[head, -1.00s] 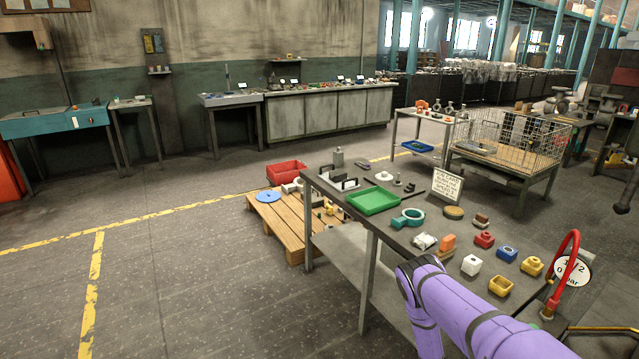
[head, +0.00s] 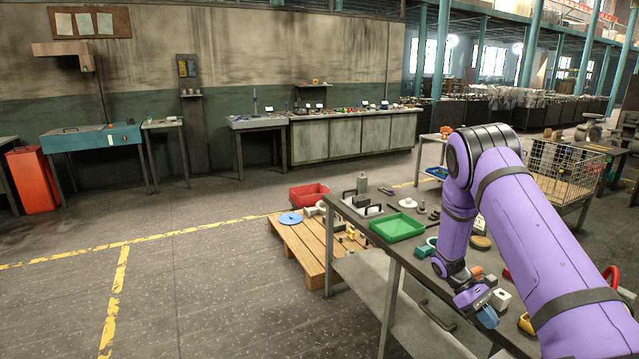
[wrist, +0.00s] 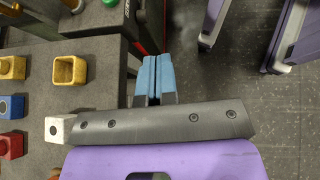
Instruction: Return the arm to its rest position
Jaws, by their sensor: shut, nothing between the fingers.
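My purple arm (head: 545,255) is folded, its elbow raised at the right of the head view and its forearm hanging down at the near edge of the table. My gripper (head: 487,316) points downward there, just off the table's near side. In the wrist view its two blue fingers (wrist: 153,80) are pressed together with nothing between them. Below them lie the table's edge and the dark floor.
The grey table (head: 385,240) holds a green tray (head: 398,227) and several castings. The wrist view shows a yellow block (wrist: 70,71) and a white block (wrist: 58,129) near the gripper. Open floor (head: 220,300) lies left.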

